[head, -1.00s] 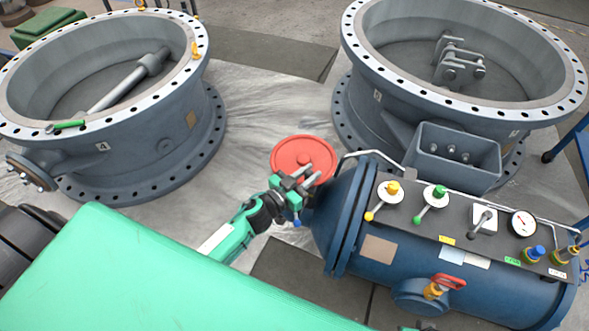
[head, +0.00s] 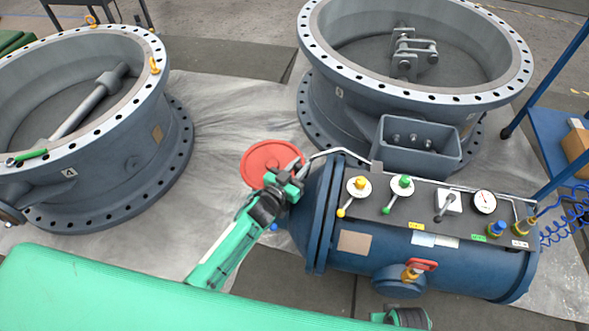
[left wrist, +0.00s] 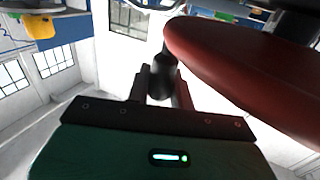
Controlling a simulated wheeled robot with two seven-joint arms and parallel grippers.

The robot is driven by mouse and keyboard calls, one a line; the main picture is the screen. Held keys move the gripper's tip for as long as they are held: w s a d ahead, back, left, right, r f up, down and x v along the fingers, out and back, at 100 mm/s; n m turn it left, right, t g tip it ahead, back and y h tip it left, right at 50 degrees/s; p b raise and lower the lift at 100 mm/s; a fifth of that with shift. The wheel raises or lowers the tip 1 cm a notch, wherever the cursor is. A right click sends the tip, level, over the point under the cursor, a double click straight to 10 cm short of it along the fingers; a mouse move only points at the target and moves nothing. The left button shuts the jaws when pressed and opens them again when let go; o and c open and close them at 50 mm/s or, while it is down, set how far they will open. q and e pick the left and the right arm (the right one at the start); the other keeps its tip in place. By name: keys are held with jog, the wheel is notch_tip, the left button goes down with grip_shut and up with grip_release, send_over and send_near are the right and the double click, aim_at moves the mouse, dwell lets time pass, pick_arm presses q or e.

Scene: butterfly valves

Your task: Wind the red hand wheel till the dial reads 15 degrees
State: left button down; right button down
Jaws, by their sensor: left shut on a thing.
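The red hand wheel (head: 262,160) sits at the left end of the blue horizontal cylinder (head: 350,270) in the head view. My left gripper (head: 291,174) is at the lower right of the wheel's rim and covers part of it. In the left wrist view the red wheel (left wrist: 255,75) fills the upper right, and the gripper (left wrist: 162,92) is shut on a black handle (left wrist: 160,75) beside it. A round white dial (head: 484,202) with a red needle is on the cylinder's panel. Its reading is too small to tell.
Two big grey flanged valve bodies stand behind, one at left (head: 110,150) and one at right (head: 340,110). A bent metal rail (head: 325,153) runs close to my left gripper. The panel carries levers with yellow (head: 361,183) and green (head: 403,181) knobs.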

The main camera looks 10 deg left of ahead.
pick_arm(q)
jog(key=shift+w+d+r, duration=0.1)
jog(key=shift+w+d, duration=0.1)
jog(key=shift+w, duration=0.3)
pick_arm(e)
jog(key=shift+s+f, duration=0.1)
jog(key=shift+f, duration=0.15)
pick_arm(q)
jog(key=shift+w, duration=0.1)
jog(key=c, duration=1.3)
grip_release()
